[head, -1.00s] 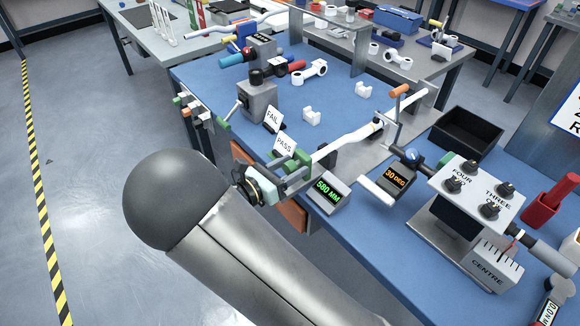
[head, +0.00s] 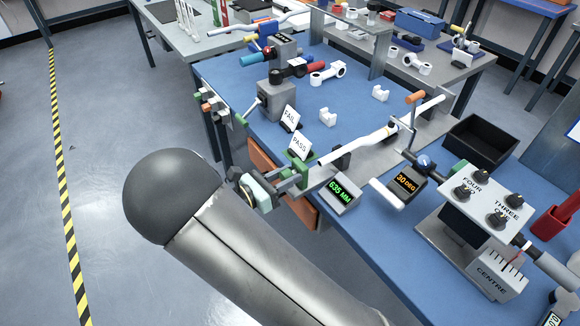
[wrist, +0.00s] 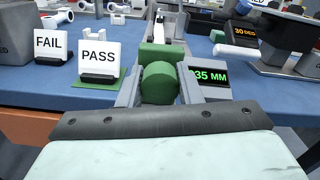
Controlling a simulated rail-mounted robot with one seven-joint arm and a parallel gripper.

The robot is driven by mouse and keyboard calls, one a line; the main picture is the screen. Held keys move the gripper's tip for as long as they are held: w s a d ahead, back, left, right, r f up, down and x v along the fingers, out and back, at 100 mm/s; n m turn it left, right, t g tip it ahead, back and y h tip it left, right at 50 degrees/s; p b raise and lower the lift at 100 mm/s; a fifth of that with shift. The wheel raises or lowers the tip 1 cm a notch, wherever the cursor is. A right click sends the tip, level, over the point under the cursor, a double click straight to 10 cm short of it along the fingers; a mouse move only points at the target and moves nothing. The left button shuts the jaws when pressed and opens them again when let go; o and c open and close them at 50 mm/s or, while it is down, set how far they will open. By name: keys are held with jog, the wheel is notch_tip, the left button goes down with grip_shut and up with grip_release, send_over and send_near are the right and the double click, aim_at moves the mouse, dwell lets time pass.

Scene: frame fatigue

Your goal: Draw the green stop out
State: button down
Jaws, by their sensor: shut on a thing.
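The green stop is a green block (wrist: 158,56) with a round green knob (wrist: 160,84) facing me in the wrist view. My gripper (wrist: 160,92) is shut on the knob, one grey finger on each side. In the head view the green stop (head: 299,170) is at the bench's near edge, with my gripper (head: 284,184) on its near side. A long white tube (head: 355,144) runs behind it in line. The length readout (head: 343,190) beside the stop shows 635 MM. The gripper fingers partly hide the knob.
The PASS card (head: 299,145) and FAIL card (head: 290,118) stand close left of the stop. The angle readout (head: 406,182) shows 30 DEG to the right, near a control box (head: 474,199) with several knobs. The floor (head: 110,120) left of the bench is clear.

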jog(key=shift+a, duration=0.15)
jog(key=c, duration=1)
grip_release()
jog(key=shift+s+a, duration=0.1)
jog(key=shift+s, duration=0.05)
jog(key=b+v, duration=0.1)
jog(key=v, duration=1.6)
jog(key=shift+s+b, duration=0.1)
jog(key=shift+b, duration=0.3)
